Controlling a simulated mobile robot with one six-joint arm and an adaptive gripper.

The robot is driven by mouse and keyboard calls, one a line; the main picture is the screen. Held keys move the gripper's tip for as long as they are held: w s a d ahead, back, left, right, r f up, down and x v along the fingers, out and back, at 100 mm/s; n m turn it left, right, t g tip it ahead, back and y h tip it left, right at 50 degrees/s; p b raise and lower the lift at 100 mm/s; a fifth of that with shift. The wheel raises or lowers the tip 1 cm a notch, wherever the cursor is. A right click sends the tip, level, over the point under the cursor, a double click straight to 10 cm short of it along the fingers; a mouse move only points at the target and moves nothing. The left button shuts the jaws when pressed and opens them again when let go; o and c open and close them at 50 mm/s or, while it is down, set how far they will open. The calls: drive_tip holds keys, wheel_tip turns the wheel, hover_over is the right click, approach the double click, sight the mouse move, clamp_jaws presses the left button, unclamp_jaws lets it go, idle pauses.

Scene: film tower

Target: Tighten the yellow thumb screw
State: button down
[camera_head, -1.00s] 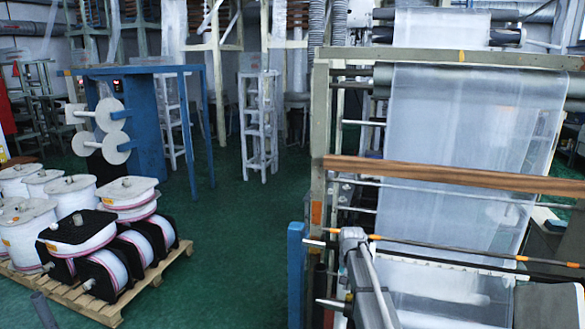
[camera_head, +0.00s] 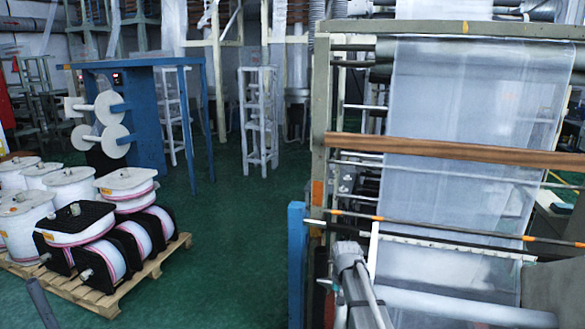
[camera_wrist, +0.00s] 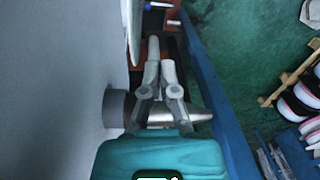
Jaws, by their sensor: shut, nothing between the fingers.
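My gripper (camera_wrist: 160,68) shows in the wrist view with its two grey fingers brought together and nothing held. It is over a narrow gap between a large pale grey surface (camera_wrist: 60,80) on the left and a blue beam (camera_wrist: 207,85) on the right. I cannot make out the yellow thumb screw in either view. A small yellow mark (camera_head: 465,27) shows on the machine's top beam in the head view; it is too small to identify.
A metal roller end (camera_wrist: 182,114) lies under the fingers, and a blue-handled part (camera_wrist: 159,6) is ahead. The film machine's frame (camera_head: 320,110) and wooden bar (camera_head: 450,150) stand at right. A pallet (camera_head: 150,275) with reels is at left. Green floor (camera_head: 235,230) between is clear.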

drive_tip(key=s+a+f+n+b, duration=0.2)
drive_tip(key=s+f+b, duration=0.6)
drive_tip(key=s+f, duration=0.15)
drive_tip(key=s+d+f+b, duration=0.2)
drive_tip(key=s+d, duration=0.2)
drive_tip(key=s, duration=0.5)
drive_tip(key=shift+s, duration=0.35)
drive_tip(key=shift+d, duration=0.1)
